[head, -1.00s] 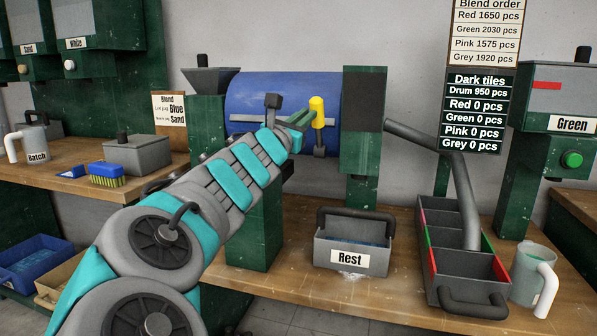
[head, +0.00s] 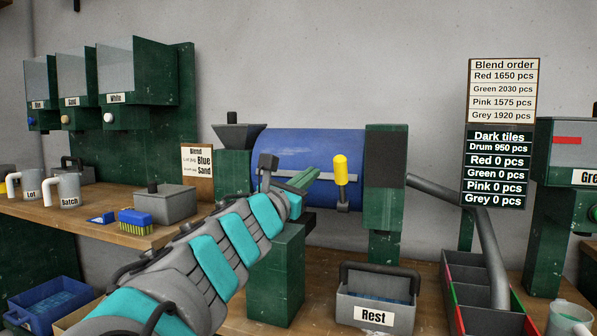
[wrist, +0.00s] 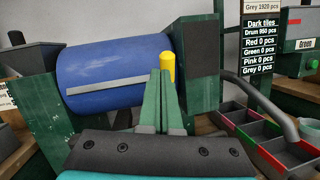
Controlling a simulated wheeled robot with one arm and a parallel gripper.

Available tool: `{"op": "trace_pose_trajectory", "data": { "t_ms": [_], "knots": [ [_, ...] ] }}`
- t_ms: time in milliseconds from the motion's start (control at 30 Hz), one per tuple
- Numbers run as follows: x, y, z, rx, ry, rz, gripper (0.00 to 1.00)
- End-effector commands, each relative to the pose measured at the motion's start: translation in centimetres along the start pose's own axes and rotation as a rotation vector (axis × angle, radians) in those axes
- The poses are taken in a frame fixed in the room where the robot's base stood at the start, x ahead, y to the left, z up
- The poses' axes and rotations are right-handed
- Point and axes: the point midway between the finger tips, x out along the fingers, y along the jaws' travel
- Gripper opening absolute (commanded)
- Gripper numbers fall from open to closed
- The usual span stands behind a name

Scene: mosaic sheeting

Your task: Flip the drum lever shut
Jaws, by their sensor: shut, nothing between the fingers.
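The blue drum (head: 305,152) lies sideways between two green posts. It also shows in the wrist view (wrist: 110,65). Its lever has a yellow handle (head: 341,170) that stands upright at the drum's lower right front. In the wrist view the yellow handle (wrist: 168,66) shows just beyond my fingertips, its lower part hidden behind them. My gripper (head: 312,173) is shut and empty, with its green fingers to the left of the handle in the head view. A small gap shows between fingertips and handle there. In the wrist view the fingers (wrist: 160,75) point up toward the handle.
A grey box marked Rest (head: 376,298) stands on the bench below the drum. A grey chute (head: 490,250) slopes into a divided tray (head: 470,290) at right. A grey hopper (head: 238,135) sits at the drum's left. A brush (head: 135,220) lies on the left bench.

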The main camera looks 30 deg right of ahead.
Motion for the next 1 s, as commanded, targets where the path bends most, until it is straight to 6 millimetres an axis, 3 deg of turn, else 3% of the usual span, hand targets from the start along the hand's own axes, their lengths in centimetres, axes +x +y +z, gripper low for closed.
{"op": "trace_pose_trajectory", "data": {
  "t_ms": [333,1000],
  "knots": [
    [-3.0,0.5,2.0,0.002,0.001,0.001,0.00],
    [-3.3,0.6,2.0,0.002,0.005,0.002,0.00]
  ]
}}
